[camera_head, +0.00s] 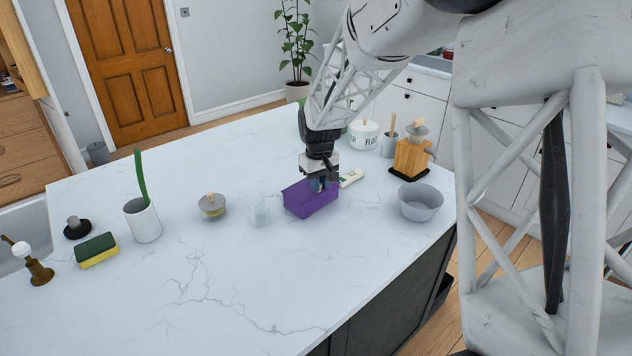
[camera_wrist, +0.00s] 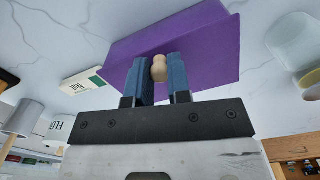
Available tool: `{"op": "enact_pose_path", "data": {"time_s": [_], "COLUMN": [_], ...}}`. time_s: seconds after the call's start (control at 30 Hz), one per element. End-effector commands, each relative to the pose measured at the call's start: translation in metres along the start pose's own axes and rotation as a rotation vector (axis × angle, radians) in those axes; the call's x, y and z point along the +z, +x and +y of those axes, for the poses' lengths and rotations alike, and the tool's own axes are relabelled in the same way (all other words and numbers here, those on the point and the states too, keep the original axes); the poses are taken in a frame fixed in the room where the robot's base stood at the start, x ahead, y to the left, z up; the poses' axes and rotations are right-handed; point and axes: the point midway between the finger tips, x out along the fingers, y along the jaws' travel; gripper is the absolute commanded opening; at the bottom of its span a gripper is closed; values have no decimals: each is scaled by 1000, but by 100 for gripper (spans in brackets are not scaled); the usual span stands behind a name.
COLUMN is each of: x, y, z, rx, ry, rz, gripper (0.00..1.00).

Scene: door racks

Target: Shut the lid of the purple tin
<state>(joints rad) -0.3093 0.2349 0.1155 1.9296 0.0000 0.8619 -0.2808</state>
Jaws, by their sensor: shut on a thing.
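The purple tin (camera_head: 309,203) stands on the white marble counter near its middle. In the wrist view the tin (camera_wrist: 205,45) fills the top middle, with a pale, rounded knob (camera_wrist: 159,68) on it. My gripper (camera_head: 319,184) is over the tin, pointing down. In the wrist view its blue fingers (camera_wrist: 162,75) stand on both sides of the knob and are shut on it. The fingers hide part of the tin. I cannot tell whether the lid lies flush all round.
A clear glass (camera_head: 260,213) and a grey lidded jar (camera_head: 212,208) stand left of the tin. A small white-and-green box (camera_head: 351,177) lies close behind it. The counter's front (camera_head: 280,290) is clear.

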Motion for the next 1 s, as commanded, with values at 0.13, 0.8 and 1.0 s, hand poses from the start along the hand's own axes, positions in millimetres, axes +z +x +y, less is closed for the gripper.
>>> {"op": "enact_pose_path", "data": {"time_s": [0.13,0.8,1.0], "x": [2,2,1], "y": [0,-1,-10], "z": [0,0,0], "rx": [0,0,1], "ry": [0,0,0], "rz": [0,0,2], "gripper": [0,44,44]}}
